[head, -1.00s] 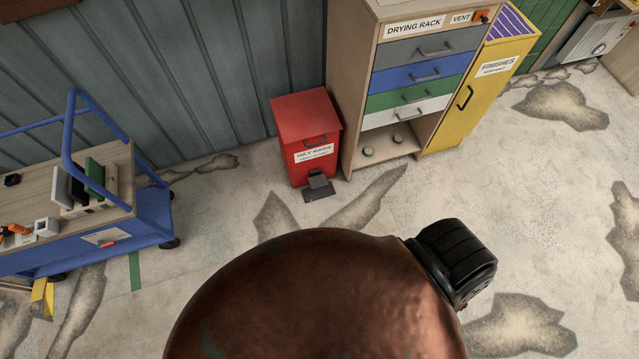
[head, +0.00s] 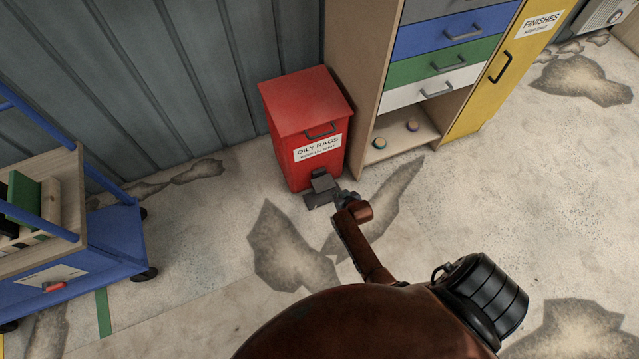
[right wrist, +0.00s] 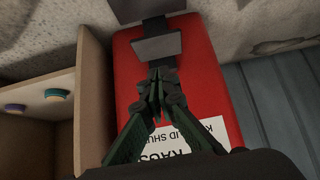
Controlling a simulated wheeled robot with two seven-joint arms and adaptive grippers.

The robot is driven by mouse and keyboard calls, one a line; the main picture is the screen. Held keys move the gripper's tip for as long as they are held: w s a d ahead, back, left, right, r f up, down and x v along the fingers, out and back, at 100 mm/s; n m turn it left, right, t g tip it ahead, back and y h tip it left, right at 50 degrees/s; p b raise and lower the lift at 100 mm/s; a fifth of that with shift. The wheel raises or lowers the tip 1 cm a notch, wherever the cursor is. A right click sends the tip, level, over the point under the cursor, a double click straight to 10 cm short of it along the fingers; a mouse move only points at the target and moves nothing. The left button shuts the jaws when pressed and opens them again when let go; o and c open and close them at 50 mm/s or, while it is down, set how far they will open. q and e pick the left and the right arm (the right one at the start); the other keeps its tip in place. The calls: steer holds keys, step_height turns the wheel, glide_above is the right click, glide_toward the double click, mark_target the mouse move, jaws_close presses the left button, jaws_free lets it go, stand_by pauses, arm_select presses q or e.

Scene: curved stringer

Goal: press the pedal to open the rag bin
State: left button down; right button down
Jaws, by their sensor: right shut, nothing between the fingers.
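The red rag bin (head: 305,125), labelled "OILY RAGS", stands upright against the grey wall with its lid down. Its grey pedal (head: 322,190) sticks out at the bottom front near the floor. My right gripper (head: 346,197) is shut and empty, just right of the pedal in the head view; I cannot tell whether it touches. In the right wrist view the shut fingertips (right wrist: 158,75) overlap the lower edge of the grey pedal plate (right wrist: 156,48), with the red bin front (right wrist: 200,70) behind. My left gripper is not in view.
A blue cart (head: 85,255) is at the left. The floor before the bin is clear.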

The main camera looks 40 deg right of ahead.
mark_target(324, 182)
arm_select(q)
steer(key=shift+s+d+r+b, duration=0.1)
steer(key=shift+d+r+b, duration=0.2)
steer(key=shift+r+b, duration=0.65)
arm_select(e)
steer(key=w, duration=0.1)
steer(key=w+d, duration=0.1)
steer(key=w, duration=0.1)
steer(key=shift+w+d+m+t, duration=0.2)
steer(key=shift+w+m+t, duration=0.05)
steer(key=shift+m+t, duration=0.05)
